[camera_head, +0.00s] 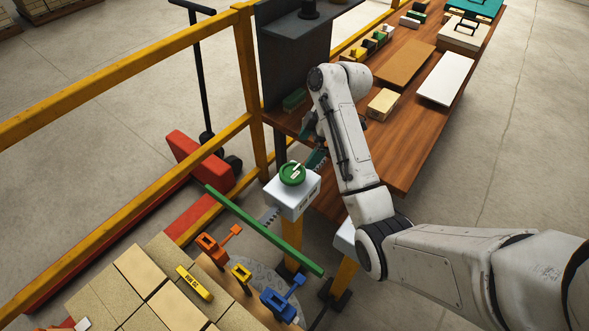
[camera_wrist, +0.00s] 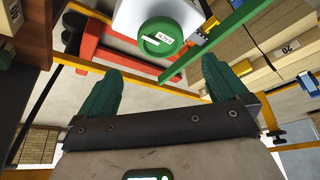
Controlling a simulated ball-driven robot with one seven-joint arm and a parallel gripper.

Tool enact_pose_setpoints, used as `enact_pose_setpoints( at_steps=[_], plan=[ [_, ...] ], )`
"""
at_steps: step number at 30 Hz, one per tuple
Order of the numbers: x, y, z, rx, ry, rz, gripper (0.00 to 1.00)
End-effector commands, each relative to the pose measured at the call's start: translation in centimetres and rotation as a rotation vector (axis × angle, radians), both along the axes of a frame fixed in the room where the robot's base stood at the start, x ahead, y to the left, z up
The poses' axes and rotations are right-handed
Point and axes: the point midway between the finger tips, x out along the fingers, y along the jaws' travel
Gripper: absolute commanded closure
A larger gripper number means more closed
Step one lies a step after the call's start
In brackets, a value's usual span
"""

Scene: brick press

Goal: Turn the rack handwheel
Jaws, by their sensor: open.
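The rack handwheel (camera_head: 293,173) is a round green knob with a white label, on top of a white box (camera_head: 296,197) that stands on a yellow post. In the wrist view the handwheel (camera_wrist: 161,37) shows at top centre, beyond my fingers. My gripper (camera_head: 315,143) is beside the white box, toward the workbench, and partly hidden by my own arm in the head view. In the wrist view my gripper (camera_wrist: 160,82) has its two green fingers spread wide with nothing between them. The fingers appear apart from the handwheel.
A long green bar (camera_head: 262,230) runs beside the white box. Orange, yellow and blue handles (camera_head: 241,276) stand near stacked bricks (camera_head: 147,268). A yellow railing (camera_head: 120,105) runs at left, with a red pallet truck (camera_head: 200,160). The wooden workbench (camera_head: 420,125) lies behind my arm.

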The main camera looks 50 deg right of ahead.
Motion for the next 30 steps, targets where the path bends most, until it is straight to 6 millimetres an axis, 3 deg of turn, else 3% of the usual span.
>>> enact_pose_setpoints(
  at_steps=[15,21,30],
  plan=[
    [2.1,2.5,-7.8,0.001,0.004,-0.001,0.0],
    [2.6,2.9,-9.3,0.0,0.003,-0.001,0.0],
    [2.6,3.0,-9.5,-0.001,0.002,-0.002,0.0]
  ],
)
